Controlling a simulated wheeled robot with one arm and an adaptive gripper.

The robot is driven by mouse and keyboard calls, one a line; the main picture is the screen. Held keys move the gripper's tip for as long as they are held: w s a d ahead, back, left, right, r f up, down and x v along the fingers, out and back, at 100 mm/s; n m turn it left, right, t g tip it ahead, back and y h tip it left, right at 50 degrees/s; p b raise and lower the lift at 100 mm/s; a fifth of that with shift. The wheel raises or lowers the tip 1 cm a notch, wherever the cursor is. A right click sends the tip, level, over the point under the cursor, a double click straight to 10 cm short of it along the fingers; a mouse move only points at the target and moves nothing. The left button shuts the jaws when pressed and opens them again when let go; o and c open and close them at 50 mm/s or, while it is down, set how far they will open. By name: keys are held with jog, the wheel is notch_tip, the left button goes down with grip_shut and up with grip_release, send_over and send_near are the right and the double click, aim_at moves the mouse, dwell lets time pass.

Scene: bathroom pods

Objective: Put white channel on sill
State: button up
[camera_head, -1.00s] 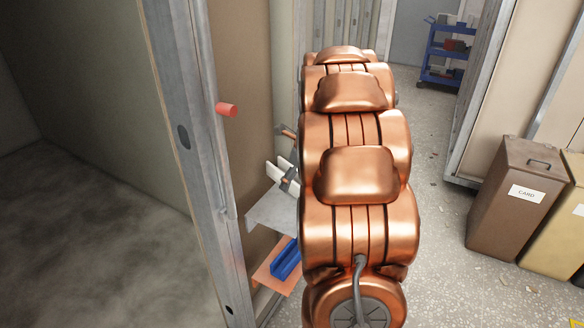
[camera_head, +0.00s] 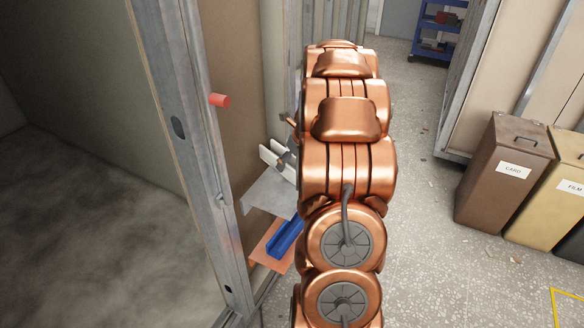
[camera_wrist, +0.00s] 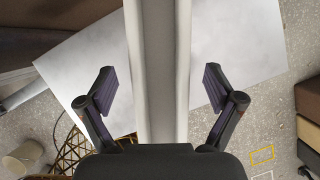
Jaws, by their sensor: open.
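The white channel (camera_wrist: 160,70) runs lengthwise between my gripper's fingers in the wrist view. My gripper (camera_wrist: 160,92) is open, with a clear gap between each dark finger and the channel's sides. In the head view the white channel (camera_head: 270,157) shows as pale strips just left of my arm. My gripper is mostly hidden there behind the arm. A flat grey plate, which looks like the sill (camera_head: 268,194), lies just below the channel; a pale grey surface (camera_wrist: 235,50) also shows behind the channel in the wrist view. I cannot tell whether channel and plate touch.
A blue channel (camera_head: 284,240) lies on an orange shelf (camera_head: 262,255) below the grey plate. A brown CARD bin (camera_head: 500,195) and a tan FILM bin (camera_head: 555,205) stand right.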

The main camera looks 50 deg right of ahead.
jog(key=shift+w+f, duration=0.25)
jog(key=shift+f, duration=0.2)
jog(key=c, duration=1.4)
jog(key=shift+r, duration=0.1)
